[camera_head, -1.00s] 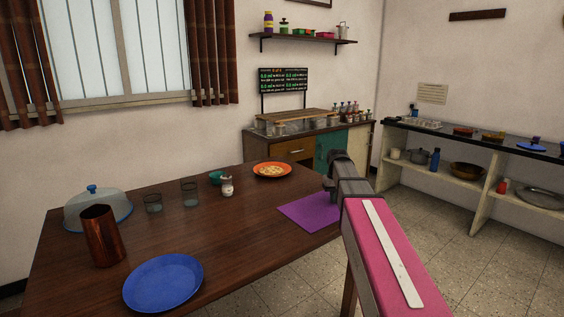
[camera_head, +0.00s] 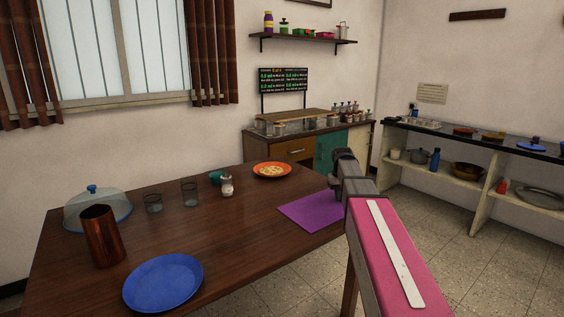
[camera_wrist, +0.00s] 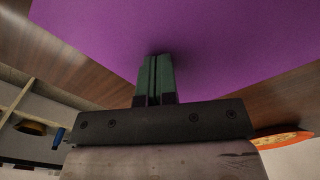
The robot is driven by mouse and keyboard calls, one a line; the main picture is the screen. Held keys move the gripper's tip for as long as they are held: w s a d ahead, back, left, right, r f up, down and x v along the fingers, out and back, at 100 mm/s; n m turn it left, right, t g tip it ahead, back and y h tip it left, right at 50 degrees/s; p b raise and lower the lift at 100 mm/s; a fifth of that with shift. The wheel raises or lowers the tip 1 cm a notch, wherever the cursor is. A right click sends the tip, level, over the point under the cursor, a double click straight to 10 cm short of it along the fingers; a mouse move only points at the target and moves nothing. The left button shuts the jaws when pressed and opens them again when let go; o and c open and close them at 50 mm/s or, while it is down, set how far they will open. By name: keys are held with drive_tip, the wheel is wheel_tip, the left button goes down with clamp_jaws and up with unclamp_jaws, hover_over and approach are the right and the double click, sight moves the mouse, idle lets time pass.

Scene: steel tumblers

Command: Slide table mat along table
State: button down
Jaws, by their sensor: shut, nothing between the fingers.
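The purple table mat (camera_head: 308,209) lies flat on the right part of the brown wooden table. It also fills much of the upper wrist view (camera_wrist: 220,45). My gripper (camera_head: 336,186) is at the mat's right side in the head view, partly hidden behind my own wrist. In the wrist view the two dark green fingers (camera_wrist: 154,62) are closed together with nothing between them, and their tips are over the mat. I cannot tell whether the tips touch it.
On the table (camera_head: 190,228) stand a blue plate (camera_head: 164,282), a copper tumbler (camera_head: 101,236), a glass dome (camera_head: 97,210), two glasses, a small shaker (camera_head: 227,186), a teal bowl and an orange plate with food (camera_head: 272,170). The table between the blue plate and mat is clear.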

drive_tip(key=shift+w+d+f, duration=0.1)
drive_tip(key=shift+w+d, duration=0.5)
drive_tip(key=shift+d, duration=0.2)
drive_tip(key=shift+w+d, duration=0.55)
drive_tip(key=shift+d, duration=0.25)
drive_tip(key=shift+w+d+f, duration=0.1)
drive_tip(key=shift+w+d, duration=0.65)
drive_tip(key=shift+d, duration=0.3)
drive_tip(key=shift+w+d+f, duration=0.1)
drive_tip(key=shift+w+d, duration=0.6)
drive_tip(key=shift+d, duration=0.3)
drive_tip(key=shift+w+d, duration=0.1)
drive_tip(key=shift+w+d+r, duration=0.15)
drive_tip(key=shift+w+d, duration=0.15)
drive_tip(key=shift+d, duration=0.15)
